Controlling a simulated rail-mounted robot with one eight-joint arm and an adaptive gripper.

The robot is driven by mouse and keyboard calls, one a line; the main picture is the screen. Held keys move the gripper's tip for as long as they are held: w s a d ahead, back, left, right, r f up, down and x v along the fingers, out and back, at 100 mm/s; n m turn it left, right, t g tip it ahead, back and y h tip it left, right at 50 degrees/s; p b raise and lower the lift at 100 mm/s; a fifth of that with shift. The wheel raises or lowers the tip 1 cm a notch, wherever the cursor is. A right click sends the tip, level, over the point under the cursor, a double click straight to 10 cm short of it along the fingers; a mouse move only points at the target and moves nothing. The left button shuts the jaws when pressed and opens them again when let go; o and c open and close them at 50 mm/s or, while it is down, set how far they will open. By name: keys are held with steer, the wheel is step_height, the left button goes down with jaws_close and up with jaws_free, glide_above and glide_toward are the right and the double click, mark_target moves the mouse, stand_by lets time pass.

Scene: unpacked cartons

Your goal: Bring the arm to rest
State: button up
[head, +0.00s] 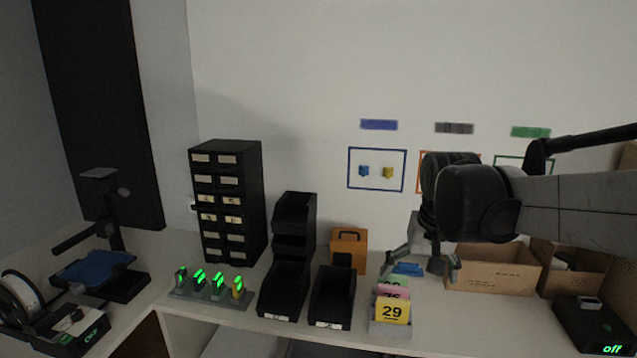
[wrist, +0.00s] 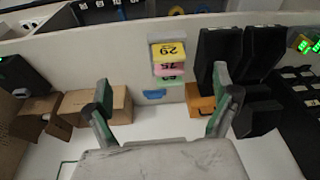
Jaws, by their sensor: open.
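My gripper (head: 420,266) hangs over the right part of the white counter in the head view. Its two fingers are spread wide with nothing between them. In the wrist view the open gripper (wrist: 160,118) shows its fingers apart, with a blue item (wrist: 154,95) lying on the counter beyond the gap. My arm reaches in from the right edge of the head view, and its wrist covers part of the wall pictures and the counter's back.
Cartons (head: 492,268) stand right of the gripper, with a black box (head: 592,325) nearer. Numbered cards (head: 393,311), black bins (head: 332,295) and an orange box (head: 349,248) stand left of it. A drawer cabinet (head: 226,203) and a printer (head: 100,270) are farther left.

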steer(key=s+f+t, duration=0.2)
steer(key=s, duration=0.7)
steer(key=s+f+n+t+b, duration=0.1)
steer(key=s+f+t, duration=0.1)
steer(key=s, duration=0.8)
steer(key=shift+f, duration=0.4)
